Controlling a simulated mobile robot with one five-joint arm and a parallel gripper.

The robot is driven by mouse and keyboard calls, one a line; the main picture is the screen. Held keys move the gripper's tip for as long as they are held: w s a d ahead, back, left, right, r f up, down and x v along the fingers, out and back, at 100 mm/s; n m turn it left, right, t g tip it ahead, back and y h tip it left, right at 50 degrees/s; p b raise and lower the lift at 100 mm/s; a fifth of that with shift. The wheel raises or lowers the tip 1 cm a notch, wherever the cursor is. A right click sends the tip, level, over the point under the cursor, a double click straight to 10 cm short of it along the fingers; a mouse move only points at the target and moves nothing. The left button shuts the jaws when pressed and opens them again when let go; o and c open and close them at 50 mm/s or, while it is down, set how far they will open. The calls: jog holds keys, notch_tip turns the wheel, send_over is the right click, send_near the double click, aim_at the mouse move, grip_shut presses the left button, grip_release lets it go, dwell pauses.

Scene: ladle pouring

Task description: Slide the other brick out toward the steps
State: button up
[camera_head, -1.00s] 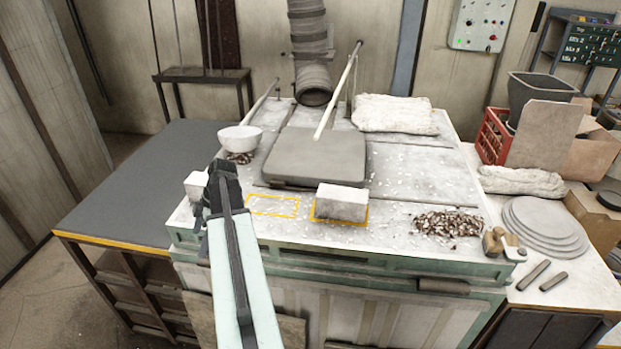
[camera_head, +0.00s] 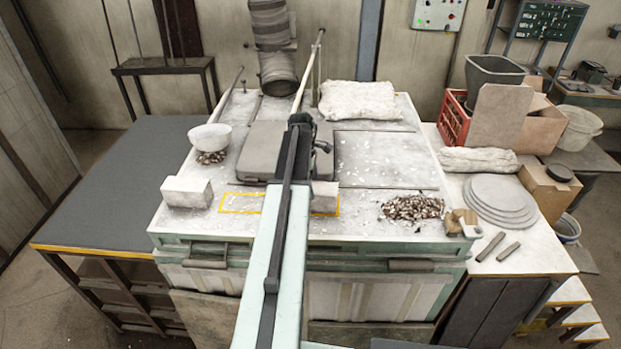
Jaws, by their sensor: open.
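The right brick (camera_head: 325,196), pale and block-shaped, sits on the right yellow outline on the worktop (camera_head: 365,228). My arm crosses in front of it, hiding its left part. The left brick (camera_head: 187,191) stands in plain view at the worktop's left, left of the left yellow outline (camera_head: 240,211). My gripper (camera_head: 302,122) is open, pointing away from me beyond the right brick, over the dark slab (camera_head: 262,140). Its jaws are small and dark, and I see nothing between them. White-topped steps (camera_head: 572,292) go down at the lower right, beyond the side counter.
A rubble heap (camera_head: 412,208) lies right of the right brick, with a wooden block (camera_head: 460,222) beyond it. A white bowl (camera_head: 209,137) stands at the left. A pole leans behind the slab.

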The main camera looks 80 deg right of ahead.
jog(key=shift+w, duration=0.3)
jog(key=f+b, duration=0.5)
jog(key=s+f+b, duration=0.1)
jog(key=f+b, duration=0.2)
jog(key=shift+s, duration=0.1)
jog(key=shift+r, duration=0.1)
